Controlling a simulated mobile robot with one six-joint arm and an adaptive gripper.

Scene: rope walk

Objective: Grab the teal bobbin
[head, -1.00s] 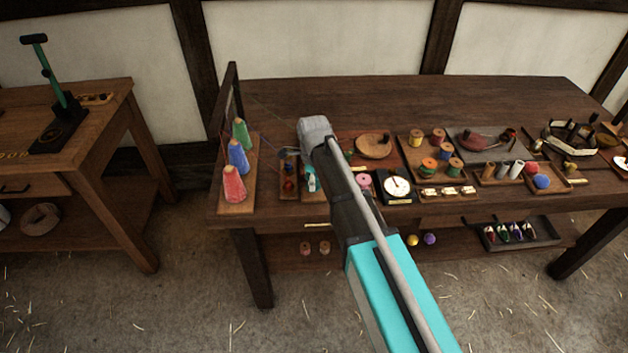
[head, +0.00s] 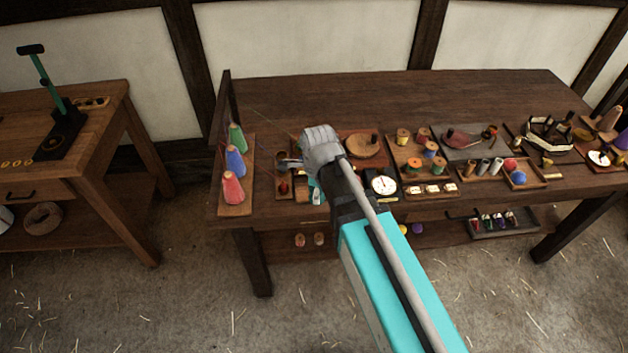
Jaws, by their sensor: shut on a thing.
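My gripper (head: 290,163) is at the left part of the long table, over a small wooden tray (head: 284,194). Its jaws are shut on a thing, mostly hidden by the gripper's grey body. A teal patch (head: 311,183) shows just below the gripper, above a small white piece, and I take it for the teal bobbin. The contact between jaws and bobbin is not clearly visible, and I cannot tell whether it is clear of the tray.
Red, blue and green cones (head: 235,162) stand on a board left of my gripper, beside a dark upright frame. The table's back is clear.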

